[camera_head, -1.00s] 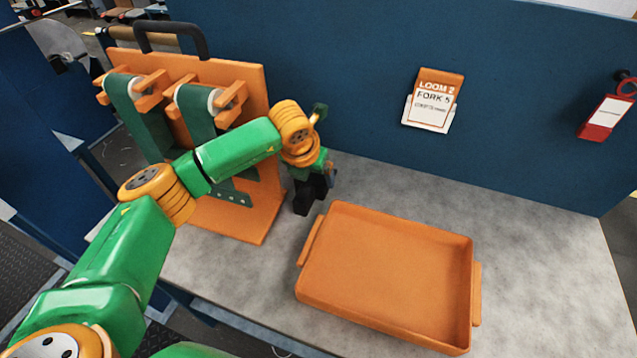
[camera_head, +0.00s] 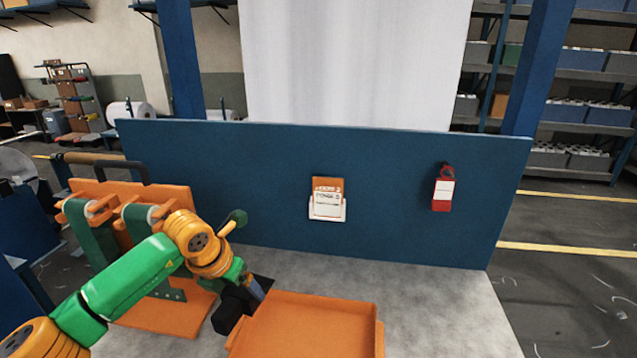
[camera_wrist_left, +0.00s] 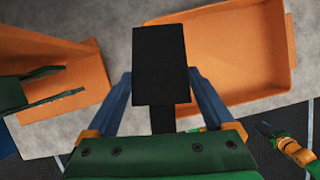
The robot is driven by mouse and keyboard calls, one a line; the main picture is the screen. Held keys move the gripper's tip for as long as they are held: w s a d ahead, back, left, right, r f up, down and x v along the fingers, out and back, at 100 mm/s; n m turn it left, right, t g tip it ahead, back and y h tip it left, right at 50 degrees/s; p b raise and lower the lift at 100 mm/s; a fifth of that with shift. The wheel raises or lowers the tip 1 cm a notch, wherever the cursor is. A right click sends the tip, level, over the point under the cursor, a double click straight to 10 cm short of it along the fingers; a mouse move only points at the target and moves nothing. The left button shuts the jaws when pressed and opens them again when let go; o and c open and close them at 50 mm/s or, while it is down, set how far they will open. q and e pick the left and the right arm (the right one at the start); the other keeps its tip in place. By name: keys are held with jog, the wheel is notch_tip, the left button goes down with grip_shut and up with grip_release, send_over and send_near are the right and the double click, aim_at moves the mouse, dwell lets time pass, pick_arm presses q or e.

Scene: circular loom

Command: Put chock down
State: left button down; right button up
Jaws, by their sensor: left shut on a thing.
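The chock, a black block (camera_head: 232,308), shows in the camera_head view at the end of my left arm, near the tray's left back corner. It also shows as a black rectangle in the left wrist view (camera_wrist_left: 160,62). My left gripper (camera_head: 252,288) is shut on it, with a blue finger on each side.
An orange tray (camera_head: 377,335) stands right of the chock on the grey table (camera_head: 440,300). An orange rack (camera_head: 170,318) with green straps stands to the left. A blue panel (camera_head: 400,215) with a loom card (camera_head: 327,200) and a red tag (camera_head: 443,190) closes the back.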

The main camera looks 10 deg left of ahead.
aim_at(246, 303)
pick_arm(q)
jog(key=s+m, duration=0.1)
jog(key=m, duration=0.1)
jog(key=s+d+m+h, duration=0.1)
jog(key=m, duration=0.1)
jog(key=s+d+m+h, duration=0.1)
jog(key=shift+f+m+g, duration=0.15)
jog(key=shift+m+g, duration=0.25)
jog(key=s+d+r+m+g+y, duration=0.1)
jog(key=s+m+g, duration=0.3)
jog(key=s+m, duration=0.4)
jog(key=s+d+r+m+g+y, duration=0.1)
jog(key=s+m+g, duration=0.3)
jog(key=m, duration=1.5)
jog(key=s+d+y, duration=0.1)
jog(key=s, duration=0.3)
jog(key=shift+d+r+m, duration=0.2)
jog(key=shift+r+m, duration=0.1)
jog(key=shift+m, duration=0.1)
jog(key=shift+w, duration=0.15)
jog(key=shift+d, duration=0.1)
